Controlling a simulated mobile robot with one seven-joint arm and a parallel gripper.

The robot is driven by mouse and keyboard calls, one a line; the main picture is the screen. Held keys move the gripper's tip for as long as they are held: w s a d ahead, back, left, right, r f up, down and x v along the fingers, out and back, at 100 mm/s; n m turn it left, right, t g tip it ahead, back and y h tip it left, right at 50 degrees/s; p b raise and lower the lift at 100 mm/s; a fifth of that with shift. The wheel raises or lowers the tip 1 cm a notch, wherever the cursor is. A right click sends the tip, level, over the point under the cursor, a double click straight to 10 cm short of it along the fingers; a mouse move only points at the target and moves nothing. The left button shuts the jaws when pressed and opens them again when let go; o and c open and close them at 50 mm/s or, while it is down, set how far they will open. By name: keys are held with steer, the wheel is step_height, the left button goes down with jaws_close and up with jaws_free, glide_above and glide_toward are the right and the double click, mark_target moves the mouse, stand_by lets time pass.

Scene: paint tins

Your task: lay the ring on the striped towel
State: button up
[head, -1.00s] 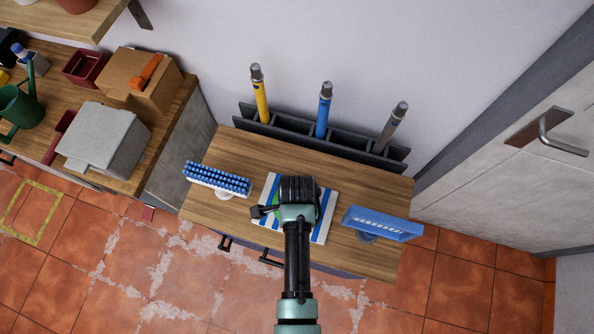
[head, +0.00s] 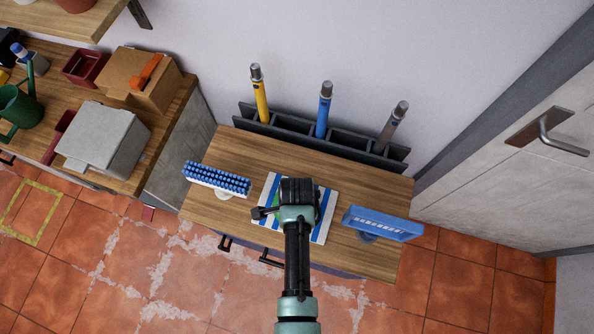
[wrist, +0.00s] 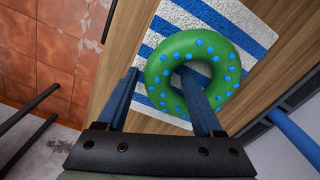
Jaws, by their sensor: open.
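The green ring with blue dots (wrist: 193,75) appears to lie flat on the blue-and-white striped towel (wrist: 228,20) in the wrist view. My gripper (wrist: 157,76) is open around one side of the ring. One finger is outside the ring's left edge and the other reaches into its hole; I cannot tell whether either touches it. In the head view the towel (head: 322,222) lies on the wooden cabinet top, and my gripper (head: 297,192) covers most of the ring, leaving only a green sliver.
A blue-bristled brush (head: 217,179) stands left of the towel and a blue framed object (head: 383,223) stands right. Behind is a dark rack (head: 345,137) with yellow, blue and grey upright tools. Bare wooden top (head: 270,150) lies between rack and towel.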

step_height(320, 180, up, 12)
steer(key=w+r+n+t, duration=0.5)
steer(key=w+r+t, duration=0.4)
steer(key=w+r, duration=0.9)
steer(key=w+r+n+t, duration=0.2)
steer(key=r+t, duration=0.1)
steer(key=r, duration=0.6)
steer(key=w+r+n+t, duration=0.2)
steer(key=r+t, duration=0.1)
steer(key=r, duration=0.6)
step_height(320, 180, up, 16)
steer(key=s+n+t, duration=0.3)
steer(key=t, duration=0.2)
steer(key=s+r+n+t, duration=0.2)
steer(key=s+r, duration=0.4)
steer(key=r, duration=0.3)
steer(key=s+r+n+t, duration=0.3)
steer(key=s+r+t, duration=0.2)
steer(key=r, duration=0.4)
steer(key=shift+s, duration=0.5)
